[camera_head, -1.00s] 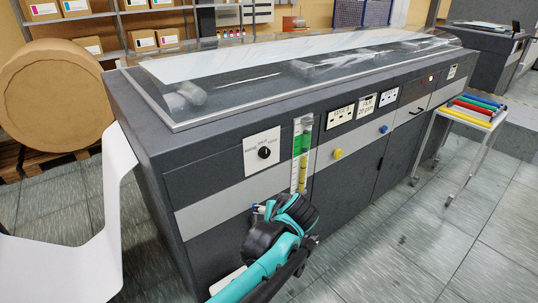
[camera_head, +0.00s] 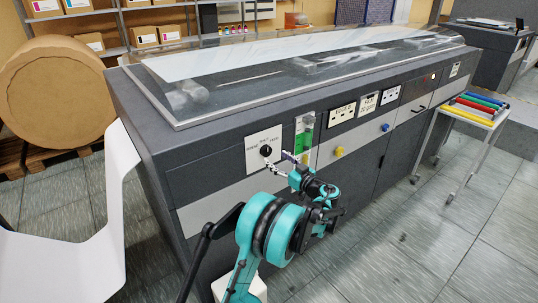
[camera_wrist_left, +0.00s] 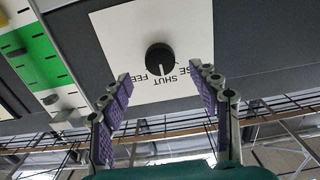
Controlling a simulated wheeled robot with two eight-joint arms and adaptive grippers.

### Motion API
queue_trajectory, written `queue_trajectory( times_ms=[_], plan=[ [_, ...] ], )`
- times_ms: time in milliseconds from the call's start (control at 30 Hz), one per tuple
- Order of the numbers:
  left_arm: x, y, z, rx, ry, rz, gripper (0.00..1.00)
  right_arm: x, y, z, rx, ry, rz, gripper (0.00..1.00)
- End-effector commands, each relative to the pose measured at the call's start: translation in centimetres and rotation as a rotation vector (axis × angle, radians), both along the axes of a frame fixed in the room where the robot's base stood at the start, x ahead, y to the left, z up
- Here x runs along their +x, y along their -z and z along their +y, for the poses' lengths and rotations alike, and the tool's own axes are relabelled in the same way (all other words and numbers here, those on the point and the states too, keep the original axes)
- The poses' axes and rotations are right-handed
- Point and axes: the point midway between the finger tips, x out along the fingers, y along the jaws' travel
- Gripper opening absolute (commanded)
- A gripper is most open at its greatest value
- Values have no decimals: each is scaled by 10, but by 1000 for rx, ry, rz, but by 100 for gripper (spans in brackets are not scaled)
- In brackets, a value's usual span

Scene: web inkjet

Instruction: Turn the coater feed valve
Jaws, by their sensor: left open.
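The coater feed valve is a round black knob (camera_head: 266,150) on a white plate (camera_head: 252,160) on the machine's front, near its left end. The plate reads SHUT above the knob, with FEED on the right. My left gripper (camera_head: 278,162) is open and empty, just in front of the plate, low and right of the knob. In the left wrist view the picture is upside down. The knob (camera_wrist_left: 160,58) lies beyond and between the open purple-padded fingers (camera_wrist_left: 160,78), apart from both. Its white mark points toward SHUT. My right gripper is not in view.
A sight gauge (camera_head: 304,138) with a green band is right of the plate. A yellow knob (camera_head: 338,152) and a blue knob (camera_head: 385,128) are further right. A white web (camera_head: 105,220) hangs at the left. A side table (camera_head: 477,112) holds coloured rolls. Floor in front is clear.

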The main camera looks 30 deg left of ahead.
Motion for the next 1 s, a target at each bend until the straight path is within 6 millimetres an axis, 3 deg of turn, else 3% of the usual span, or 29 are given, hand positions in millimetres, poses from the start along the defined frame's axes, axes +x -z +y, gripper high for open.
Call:
queue_trajectory(
  times_ms=[300,667,867,1000],
  plan=[
    [18,1,45,-1,-2,3,62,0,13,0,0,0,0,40],
    [21,0,52,-1,1,3,62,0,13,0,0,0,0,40],
    [21,0,52,-1,0,3,14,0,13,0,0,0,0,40],
    [21,0,52,-1,0,3,12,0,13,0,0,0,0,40]
  ],
)
